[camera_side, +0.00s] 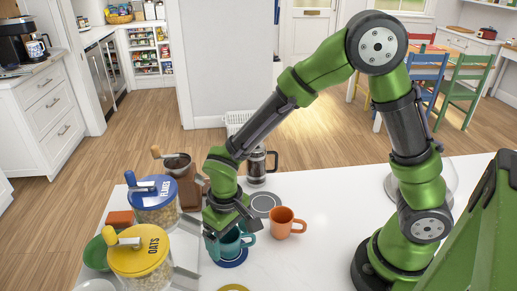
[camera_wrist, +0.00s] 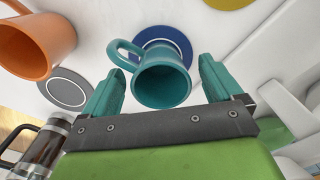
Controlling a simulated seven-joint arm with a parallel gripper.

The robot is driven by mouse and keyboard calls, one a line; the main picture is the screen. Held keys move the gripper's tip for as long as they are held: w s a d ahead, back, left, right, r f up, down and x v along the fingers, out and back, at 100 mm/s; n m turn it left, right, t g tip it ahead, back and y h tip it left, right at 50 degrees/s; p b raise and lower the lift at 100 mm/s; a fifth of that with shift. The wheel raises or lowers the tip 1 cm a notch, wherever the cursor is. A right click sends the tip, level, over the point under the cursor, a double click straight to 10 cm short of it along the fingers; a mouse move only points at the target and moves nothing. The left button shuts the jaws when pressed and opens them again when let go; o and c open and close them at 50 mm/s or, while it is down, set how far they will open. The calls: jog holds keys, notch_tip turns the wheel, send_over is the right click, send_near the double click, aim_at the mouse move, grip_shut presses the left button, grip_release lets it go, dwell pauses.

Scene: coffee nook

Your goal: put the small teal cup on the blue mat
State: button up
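The small teal cup (camera_side: 229,244) is upright below my gripper (camera_side: 230,229) in the side view. The blue mat (camera_side: 233,262) shows under the cup, and the cup appears to stand on it. In the wrist view the cup (camera_wrist: 160,84) sits between my two teal fingers, with a narrow gap visible on each side, so my gripper is open around it. Its handle points to the upper left. The round blue mat (camera_wrist: 168,36) shows behind the cup's base. Part of the mat is hidden by the cup, so exact contact is hard to tell.
An orange mug (camera_side: 281,223) stands close to the right, with a grey mat (camera_side: 264,201) behind it.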

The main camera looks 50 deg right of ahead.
notch_tip(320, 180, up, 12)
jog(key=s+d+r+m+t+y, duration=0.1)
jog(key=s+d+r+m+t, duration=0.1)
jog(key=d, duration=0.4)
jog(key=s+d+r+m+t+y, duration=0.1)
jog(key=s+d+r+m+t, duration=0.1)
jog(key=s+d+r+t, duration=0.3)
jog(key=shift+s+d+r, duration=0.95)
jog(key=shift+s, duration=0.05)
